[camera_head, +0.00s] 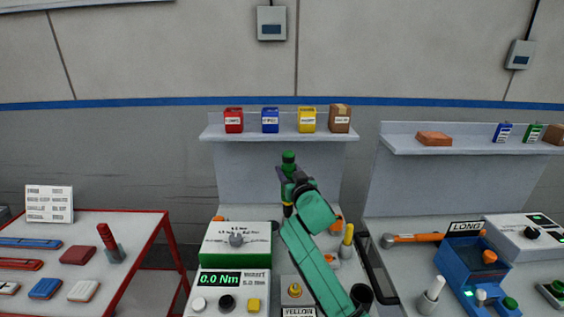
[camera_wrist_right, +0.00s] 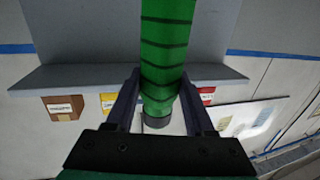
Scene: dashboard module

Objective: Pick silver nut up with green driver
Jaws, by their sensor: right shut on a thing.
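My right gripper (camera_head: 289,176) is raised in front of the shelf's back panel and is shut on the green driver (camera_head: 288,157). The driver's green end stands up above the fingers. In the right wrist view, the ribbed green driver (camera_wrist_right: 168,45) runs between the two dark fingers of the right gripper (camera_wrist_right: 158,105), with a grey end just beyond them. I cannot make out a silver nut for certain in either view. My own arm hides part of the bench. My left gripper is not in view.
A meter box (camera_head: 233,280) reading 0.0 Nm stands left of my arm. A shelf (camera_head: 215,132) behind carries red, blue, yellow and brown boxes. A red-framed table (camera_head: 130,240) is at left. An orange-handled wrench (camera_head: 415,238) and blue fixture (camera_head: 465,262) lie at right.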

